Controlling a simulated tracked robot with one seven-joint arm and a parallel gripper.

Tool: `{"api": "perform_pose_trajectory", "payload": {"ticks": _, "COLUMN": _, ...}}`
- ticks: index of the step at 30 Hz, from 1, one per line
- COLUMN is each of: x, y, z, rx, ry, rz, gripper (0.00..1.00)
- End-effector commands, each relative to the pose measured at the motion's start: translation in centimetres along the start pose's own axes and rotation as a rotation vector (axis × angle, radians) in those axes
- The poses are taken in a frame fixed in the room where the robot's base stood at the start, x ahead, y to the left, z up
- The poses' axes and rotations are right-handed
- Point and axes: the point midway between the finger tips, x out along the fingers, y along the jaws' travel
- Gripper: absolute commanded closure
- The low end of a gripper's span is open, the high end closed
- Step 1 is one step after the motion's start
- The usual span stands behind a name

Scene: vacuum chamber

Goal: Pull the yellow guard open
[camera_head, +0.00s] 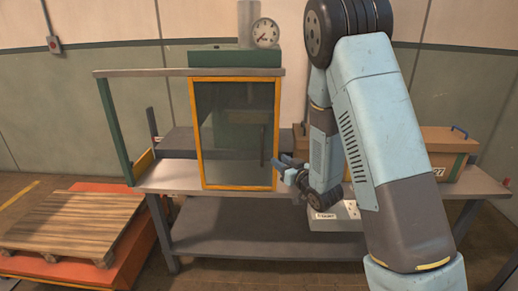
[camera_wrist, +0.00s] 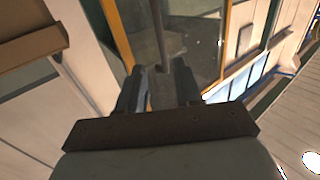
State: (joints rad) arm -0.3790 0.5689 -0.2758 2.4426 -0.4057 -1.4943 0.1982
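The yellow guard (camera_head: 197,135) is a yellow-framed dark see-through panel on the front of the bench machine. It looks closed in the head view. Its yellow frame (camera_wrist: 117,34) and clear pane also show in the wrist view. A dark bar handle (camera_wrist: 158,28) runs along the pane near one frame edge. My gripper (camera_head: 281,163) is at the guard's lower right side. In the wrist view my gripper (camera_wrist: 160,74) has its fingers apart, with the handle's near end between them. Gaps show on both sides of the bar, so I see no grip on it.
A grey workbench (camera_head: 170,177) carries the machine, with a gauge (camera_head: 265,33) on top. A brown case (camera_head: 447,145) and a grey box (camera_head: 340,215) are at the right, partly behind my arm. A pallet (camera_head: 70,225) on an orange base stands at the left.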

Motion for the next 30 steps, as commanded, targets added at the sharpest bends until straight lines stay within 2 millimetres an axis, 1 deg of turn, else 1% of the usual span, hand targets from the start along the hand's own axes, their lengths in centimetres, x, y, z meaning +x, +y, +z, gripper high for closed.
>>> {"api": "perform_pose_trajectory", "payload": {"ticks": 12, "x": 7.1, "y": -0.2, "z": -0.1, "rx": -0.002, "ry": 0.002, "rz": -0.003, "gripper": 0.65}}
{"api": "perform_pose_trajectory", "payload": {"ticks": 18, "x": 10.3, "y": -0.2, "z": -0.1, "rx": -0.002, "ry": 0.001, "rz": -0.002, "gripper": 0.65}}
{"api": "perform_pose_trajectory", "payload": {"ticks": 24, "x": 12.2, "y": -0.2, "z": -0.1, "rx": -0.001, "ry": 0.000, "rz": -0.002, "gripper": 0.65}}
{"api": "perform_pose_trajectory", "payload": {"ticks": 30, "x": 12.8, "y": -0.2, "z": -0.1, "rx": -0.001, "ry": 0.000, "rz": -0.002, "gripper": 0.65}}
